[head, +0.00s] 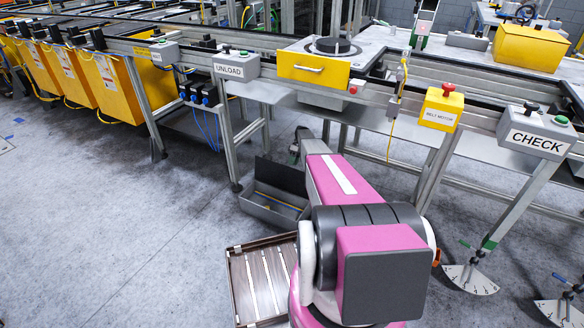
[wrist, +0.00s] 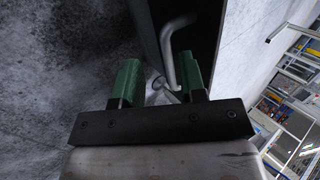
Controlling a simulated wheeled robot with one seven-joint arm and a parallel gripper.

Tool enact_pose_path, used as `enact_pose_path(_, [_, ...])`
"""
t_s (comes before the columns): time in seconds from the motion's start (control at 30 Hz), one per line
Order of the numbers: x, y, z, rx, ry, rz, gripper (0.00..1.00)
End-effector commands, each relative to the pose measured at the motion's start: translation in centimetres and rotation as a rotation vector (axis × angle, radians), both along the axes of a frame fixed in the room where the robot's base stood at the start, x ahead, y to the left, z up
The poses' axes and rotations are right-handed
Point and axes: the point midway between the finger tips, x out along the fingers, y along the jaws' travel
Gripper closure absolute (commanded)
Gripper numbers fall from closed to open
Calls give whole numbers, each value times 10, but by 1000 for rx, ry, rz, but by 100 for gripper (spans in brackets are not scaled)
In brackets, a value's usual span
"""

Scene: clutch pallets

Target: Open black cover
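The black cover (head: 279,175) stands raised at the back of a grey box (head: 268,213) on the floor, with part of the box's inside showing. My arm partly hides the right side of both. In the wrist view, a dark panel (wrist: 212,35), apparently the cover, fills the upper middle. A bent grey handle (wrist: 169,52) runs in front of it. My gripper (wrist: 158,85) has two green fingers spread apart. The handle's lower part shows between them, close to the right finger. I cannot tell if they touch. The fingers are hidden in the head view.
A brown slatted tray (head: 240,285) lies on the floor in front of the box. The conveyor frame (head: 228,135) and its legs stand behind. A yellow drawer unit (head: 313,69) and control boxes line the conveyor. The floor at left is clear.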

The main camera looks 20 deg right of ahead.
Motion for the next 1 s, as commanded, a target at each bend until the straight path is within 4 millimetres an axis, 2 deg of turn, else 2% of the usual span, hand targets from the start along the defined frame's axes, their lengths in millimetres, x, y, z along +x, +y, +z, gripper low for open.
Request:
enact_pose_path(0.2, [20,-19,33,0,-3,-2,62])
enact_pose_path(0.4, [32,-29,55,1,-2,-2,62])
enact_pose_path(0.87, [33,-31,58,1,-2,-2,62])
enact_pose_path(1.0, [19,-21,65,-19,-3,-15,62])
